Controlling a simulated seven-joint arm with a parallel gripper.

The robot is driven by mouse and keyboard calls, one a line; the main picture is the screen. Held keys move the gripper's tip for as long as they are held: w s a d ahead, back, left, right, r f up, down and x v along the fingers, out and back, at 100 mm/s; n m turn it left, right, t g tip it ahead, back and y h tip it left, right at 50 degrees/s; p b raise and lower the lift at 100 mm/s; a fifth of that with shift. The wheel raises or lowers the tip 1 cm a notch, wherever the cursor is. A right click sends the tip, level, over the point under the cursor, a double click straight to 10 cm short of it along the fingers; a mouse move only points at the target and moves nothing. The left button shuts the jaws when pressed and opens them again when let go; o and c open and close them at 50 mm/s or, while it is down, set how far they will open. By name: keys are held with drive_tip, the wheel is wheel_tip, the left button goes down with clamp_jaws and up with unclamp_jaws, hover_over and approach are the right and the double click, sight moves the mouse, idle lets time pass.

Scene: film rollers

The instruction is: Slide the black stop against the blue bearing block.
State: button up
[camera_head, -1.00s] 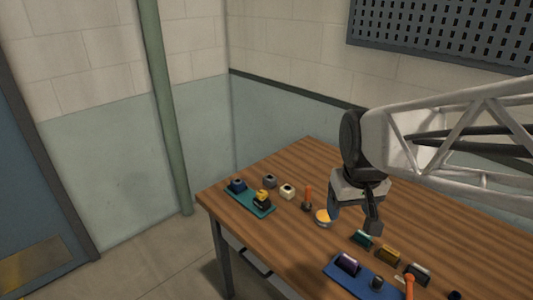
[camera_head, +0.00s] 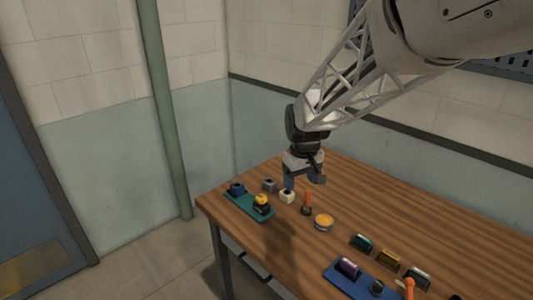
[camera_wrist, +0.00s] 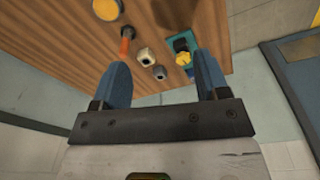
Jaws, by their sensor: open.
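A dark blue block (camera_head: 237,187), which looks like the blue bearing block, stands at the far left end of a teal base (camera_head: 238,204). A yellow piece (camera_head: 262,198) sits towards the base's near right end. A small blackish part (camera_head: 261,209) at its near side may be the black stop; it also shows in the wrist view (camera_wrist: 181,45), where the blue block (camera_wrist: 189,72) lies at the other side of the yellow piece. A gap separates yellow and blue in the head view. My gripper (camera_head: 304,182) is open and empty, above the table, right of the base.
A cream block (camera_head: 287,196), a grey block (camera_head: 269,184) and an orange-handled tool (camera_head: 307,201) stand close below my gripper. An orange-topped round dish (camera_head: 324,222) is nearby. A blue base (camera_head: 345,282) with rollers lies at the near right. The table middle is fairly clear.

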drive_tip(key=w+a+f+n, duration=0.2)
drive_tip(key=w+a+f, duration=0.45)
drive_tip(key=w, duration=0.25)
drive_tip(key=n+g, duration=0.1)
drive_tip(key=n, duration=0.1)
hover_over(262, 204)
drive_tip(key=w, duration=0.2)
wheel_tip(262, 204, down, 9)
drive_tip(key=shift+w+a+f, duration=0.1)
drive_tip(key=shift+w+f, duration=0.05)
drive_tip(key=shift+f, duration=0.05)
drive_tip(key=shift+f, duration=0.1)
drive_tip(key=shift+f, duration=3.8)
drive_tip(key=shift+c, duration=0.5)
